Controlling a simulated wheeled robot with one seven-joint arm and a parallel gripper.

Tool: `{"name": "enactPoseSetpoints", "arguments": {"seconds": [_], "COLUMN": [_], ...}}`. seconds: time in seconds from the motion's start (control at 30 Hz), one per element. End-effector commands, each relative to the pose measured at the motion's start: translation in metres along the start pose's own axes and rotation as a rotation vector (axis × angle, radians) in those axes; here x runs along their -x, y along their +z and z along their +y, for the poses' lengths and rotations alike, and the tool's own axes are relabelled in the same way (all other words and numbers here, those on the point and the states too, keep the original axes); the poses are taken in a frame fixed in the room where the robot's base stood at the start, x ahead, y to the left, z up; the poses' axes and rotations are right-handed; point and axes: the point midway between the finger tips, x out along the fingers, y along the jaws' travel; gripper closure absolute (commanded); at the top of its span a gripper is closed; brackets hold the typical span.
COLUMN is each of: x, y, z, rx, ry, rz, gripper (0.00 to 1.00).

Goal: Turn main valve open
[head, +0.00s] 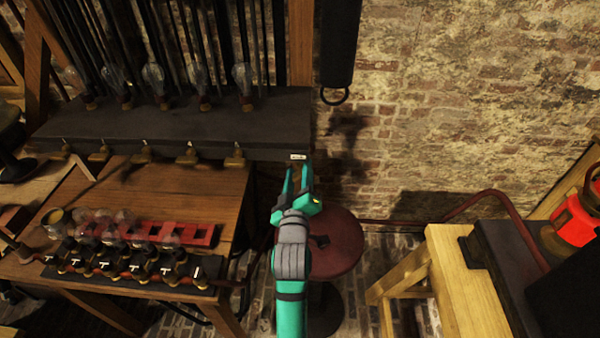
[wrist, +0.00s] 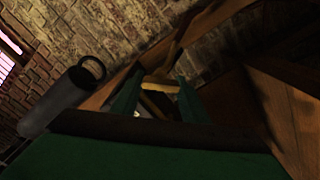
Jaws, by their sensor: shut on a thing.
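My gripper (head: 298,172) is at the right end of the dark shelf, just under a small white label (head: 298,157) on its front edge. The writing on the label is too small to read. In the wrist view, my two green fingers (wrist: 158,98) stand either side of a small brass-coloured handle (wrist: 160,87), which I take to be the main valve. The gripper is shut on it. The head view does not show the handle clearly, as the fingers cover that spot. Its exact turn angle cannot be told.
Several brass taps (head: 190,152) line the front of the dark shelf (head: 200,118), below glass bulbs. A wooden bench (head: 190,190) with a red rack (head: 160,234) is at left. A round red stool (head: 335,250) stands beside my arm. A pale wooden stand (head: 455,270) is at right.

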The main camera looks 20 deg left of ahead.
Motion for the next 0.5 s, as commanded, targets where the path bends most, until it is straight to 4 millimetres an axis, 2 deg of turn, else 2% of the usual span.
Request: {"name": "enactPoseSetpoints", "arguments": {"seconds": [0.3, 0.33, 0.4, 0.5], "x": [-0.0005, -0.0005, -0.0005, -0.0004], "y": [-0.0013, -0.0014, -0.0015, -0.0016], "z": [0.0001, 0.0001, -0.0001, 0.0003], "rx": [0.002, 0.001, 0.001, 0.001], "ry": [0.001, 0.001, 0.001, 0.001], "rz": [0.002, 0.002, 0.003, 0.003], "gripper": [0.82, 0.57, 0.41, 0.41]}}
